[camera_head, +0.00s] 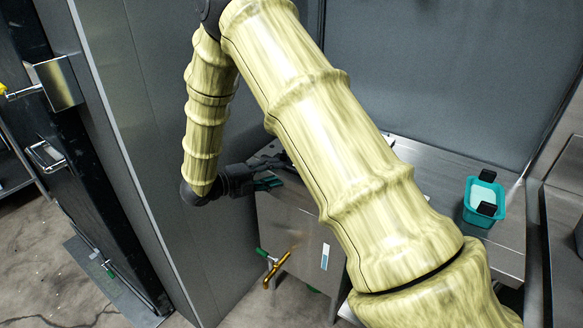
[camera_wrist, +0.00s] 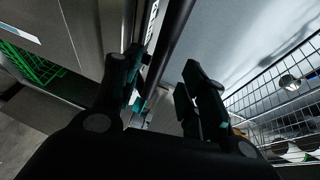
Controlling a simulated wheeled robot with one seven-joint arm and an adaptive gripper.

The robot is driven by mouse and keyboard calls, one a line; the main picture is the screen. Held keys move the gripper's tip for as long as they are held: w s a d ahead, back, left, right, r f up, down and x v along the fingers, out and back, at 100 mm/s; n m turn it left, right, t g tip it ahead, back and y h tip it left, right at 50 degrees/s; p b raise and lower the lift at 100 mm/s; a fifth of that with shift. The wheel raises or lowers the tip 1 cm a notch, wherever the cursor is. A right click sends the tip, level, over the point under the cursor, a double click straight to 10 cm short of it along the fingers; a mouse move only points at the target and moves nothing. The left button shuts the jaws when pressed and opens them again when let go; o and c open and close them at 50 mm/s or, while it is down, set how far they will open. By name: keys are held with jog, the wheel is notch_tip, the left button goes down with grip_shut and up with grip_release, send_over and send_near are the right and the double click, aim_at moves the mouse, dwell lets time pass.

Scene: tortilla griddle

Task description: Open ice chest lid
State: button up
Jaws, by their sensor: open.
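The ice chest appears to be the low steel box with a plain front (camera_head: 300,252), a brass tap (camera_head: 278,268) and a small label. Its steel top (camera_head: 425,165) looks flat and closed, but my arm hides much of it. My gripper (camera_head: 280,170) is open at the chest's upper left front edge. The wrist view shows its two dark fingers (camera_wrist: 160,72) apart, with a dark bar or edge (camera_wrist: 172,45) running between and beyond them. I cannot tell whether either finger touches it. No held object is visible.
A teal container (camera_head: 482,202) with black clips stands on the steel top at the right. A tall grey cabinet wall (camera_head: 150,130) rises close to the left of my gripper. The wrist view shows a wire rack (camera_wrist: 280,100) at right and green wire (camera_wrist: 32,62) at left.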

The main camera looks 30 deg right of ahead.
jog(key=d, duration=0.2)
jog(key=d+p, duration=0.1)
jog(key=d, duration=0.1)
jog(key=d+f, duration=0.1)
jog(key=d, duration=0.1)
jog(key=shift+d+f, duration=0.1)
jog(key=shift+d, duration=0.15)
grip_shut()
